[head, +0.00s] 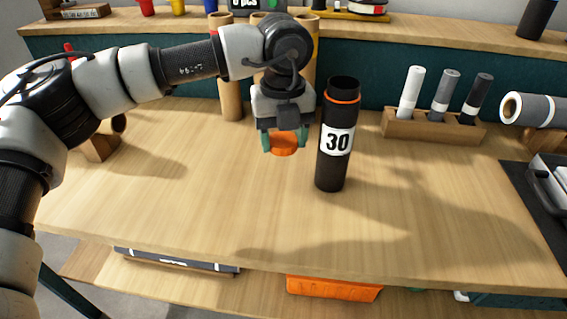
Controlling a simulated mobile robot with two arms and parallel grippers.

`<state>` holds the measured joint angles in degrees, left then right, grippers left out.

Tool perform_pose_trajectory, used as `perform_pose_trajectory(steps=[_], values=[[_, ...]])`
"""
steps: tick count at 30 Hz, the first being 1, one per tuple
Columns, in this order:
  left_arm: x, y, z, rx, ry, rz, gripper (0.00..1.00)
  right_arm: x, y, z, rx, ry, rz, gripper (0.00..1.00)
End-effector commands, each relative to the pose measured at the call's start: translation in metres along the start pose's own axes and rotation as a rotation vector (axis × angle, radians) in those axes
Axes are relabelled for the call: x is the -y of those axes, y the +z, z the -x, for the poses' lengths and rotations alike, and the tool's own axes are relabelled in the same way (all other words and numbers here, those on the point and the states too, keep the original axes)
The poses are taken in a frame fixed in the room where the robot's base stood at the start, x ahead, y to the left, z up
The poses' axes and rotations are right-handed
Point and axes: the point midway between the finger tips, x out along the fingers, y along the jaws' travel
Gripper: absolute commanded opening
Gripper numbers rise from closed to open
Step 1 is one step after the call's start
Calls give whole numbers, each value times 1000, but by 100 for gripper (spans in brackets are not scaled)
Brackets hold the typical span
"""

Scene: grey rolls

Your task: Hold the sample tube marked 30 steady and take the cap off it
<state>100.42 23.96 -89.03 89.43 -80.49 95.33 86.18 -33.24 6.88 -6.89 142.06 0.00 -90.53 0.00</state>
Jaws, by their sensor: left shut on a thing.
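The black sample tube (331,172) with a white label marked 30 stands upright on the wooden workbench. Its top is open, with an orange ring just below the rim. My left gripper (285,143) is to the left of the tube's upper part, pointing down. Its green fingers are shut on an orange cap (284,149), held above the bench and apart from the tube. The fingers hide part of the cap. My right gripper is not in view, and nothing is seen gripping the tube.
A wooden rack (432,128) with several small tubes stands at the back right. A grey roll (541,110) and a dark device (548,183) are at the right edge. Brown cardboard tubes (231,98) stand behind my left arm. The front of the bench is clear.

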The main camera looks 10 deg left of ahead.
Motion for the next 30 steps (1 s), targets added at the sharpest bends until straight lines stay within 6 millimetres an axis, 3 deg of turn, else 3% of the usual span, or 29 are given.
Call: perform_pose_trajectory(steps=[12, 24, 25, 29, 30], values=[[0, 0, -59, -2, 1, 0, 27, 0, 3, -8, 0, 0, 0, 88], [0, 0, -65, 0, 0, 0, 27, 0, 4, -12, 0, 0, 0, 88], [0, 0, -63, 0, 0, 0, 60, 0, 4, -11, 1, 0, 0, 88], [0, 0, -63, 0, 0, 0, 80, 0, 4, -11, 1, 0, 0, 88], [0, 0, -63, 0, 1, 0, 80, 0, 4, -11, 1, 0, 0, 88]])
